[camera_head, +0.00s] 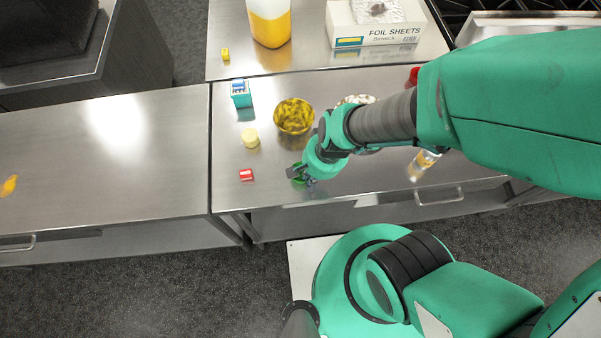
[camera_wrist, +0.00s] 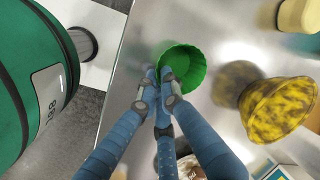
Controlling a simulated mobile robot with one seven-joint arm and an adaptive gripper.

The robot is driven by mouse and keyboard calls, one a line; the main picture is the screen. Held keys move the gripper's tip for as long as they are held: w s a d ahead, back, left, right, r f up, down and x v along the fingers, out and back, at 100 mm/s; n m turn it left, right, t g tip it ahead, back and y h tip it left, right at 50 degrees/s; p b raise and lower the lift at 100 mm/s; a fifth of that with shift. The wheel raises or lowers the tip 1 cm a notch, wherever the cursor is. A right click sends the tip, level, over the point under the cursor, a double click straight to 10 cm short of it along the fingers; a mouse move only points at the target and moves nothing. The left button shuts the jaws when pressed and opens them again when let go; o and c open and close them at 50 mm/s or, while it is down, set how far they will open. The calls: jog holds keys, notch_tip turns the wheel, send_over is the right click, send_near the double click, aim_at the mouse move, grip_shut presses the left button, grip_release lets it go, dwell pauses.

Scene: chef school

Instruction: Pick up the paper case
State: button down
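The paper case is a small green cup with a wavy rim. It shows in the wrist view (camera_wrist: 190,64), its open top facing the camera, and partly behind my gripper in the head view (camera_head: 297,172). My gripper (camera_head: 301,180) is low over the steel counter near its front edge. In the wrist view its blue fingers (camera_wrist: 161,82) come together at the case's near-left wall, one tip inside the rim and others outside. They look closed on that wall. Whether the case's base touches the counter is hard to tell.
A yellow-brown patterned bowl (camera_head: 294,116) stands just behind the case. A bottle (camera_head: 422,164) lies right. The left counter (camera_head: 110,160) is mostly clear.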

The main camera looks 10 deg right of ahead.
dwell(0.3)
jog(key=a+p+v, duration=0.2)
jog(key=v, duration=0.7)
jog(key=shift+w+r+p, duration=0.4)
jog(key=shift+r, duration=0.2)
jog(key=shift+d, duration=0.1)
dwell(0.4)
